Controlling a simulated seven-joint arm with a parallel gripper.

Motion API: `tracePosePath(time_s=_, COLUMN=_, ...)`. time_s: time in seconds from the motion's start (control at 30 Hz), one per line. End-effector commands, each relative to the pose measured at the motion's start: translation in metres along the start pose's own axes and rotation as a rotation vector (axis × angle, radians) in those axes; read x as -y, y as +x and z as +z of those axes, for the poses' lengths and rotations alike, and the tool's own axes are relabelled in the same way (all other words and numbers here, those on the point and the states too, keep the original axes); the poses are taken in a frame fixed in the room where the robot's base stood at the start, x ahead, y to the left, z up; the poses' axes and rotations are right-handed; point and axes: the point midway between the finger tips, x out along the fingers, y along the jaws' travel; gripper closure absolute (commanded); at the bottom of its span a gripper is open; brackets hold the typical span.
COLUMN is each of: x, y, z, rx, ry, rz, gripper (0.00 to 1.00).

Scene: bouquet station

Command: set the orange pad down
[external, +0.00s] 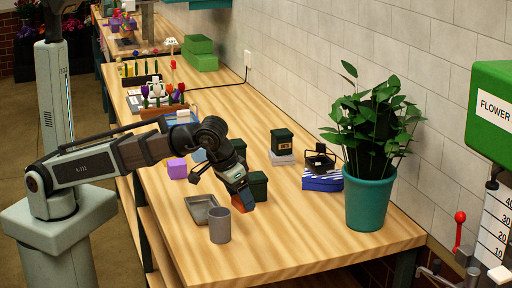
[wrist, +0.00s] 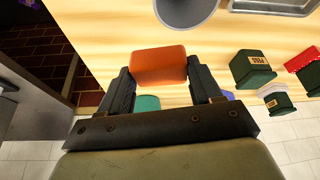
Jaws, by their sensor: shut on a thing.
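The orange pad (wrist: 159,66) is held between the two dark fingers of my gripper (wrist: 160,82) in the wrist view. In the external view the pad (external: 243,204) shows at the lower end of my gripper (external: 238,188), partly hidden by the fingers. It is over the wooden table (external: 285,225), right of the grey cup. I cannot tell for sure whether its underside touches the table.
A grey cup (external: 220,226) and a metal tray (external: 198,203) stand left of the pad. A dark green box (external: 258,187) is close behind my gripper. A teal plant pot (external: 369,207) stands at the right. The front table area is clear.

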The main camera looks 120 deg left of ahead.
Motion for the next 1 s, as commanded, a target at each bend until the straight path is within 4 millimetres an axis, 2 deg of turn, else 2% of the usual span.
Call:
tracePosePath(time_s=0.03, x=0.010, y=0.004, z=-0.011, rx=0.000, ry=-0.026, rz=-0.011, gripper=0.70)
tracePosePath(time_s=0.2, x=0.040, y=0.015, z=-0.039, rx=0.000, ry=-0.097, rz=-0.040, gripper=0.70)
tracePosePath(time_s=0.4, x=0.063, y=0.023, z=-0.059, rx=0.000, ry=-0.151, rz=-0.062, gripper=0.70)
tracePosePath(time_s=0.53, x=0.069, y=0.025, z=-0.063, rx=-0.001, ry=-0.169, rz=-0.058, gripper=0.70)
tracePosePath(time_s=0.63, x=0.060, y=0.025, z=-0.067, rx=-0.002, ry=-0.192, rz=-0.042, gripper=0.70)
tracePosePath(time_s=1.0, x=0.069, y=0.024, z=-0.067, rx=-0.013, ry=-0.501, rz=-0.145, gripper=0.70)
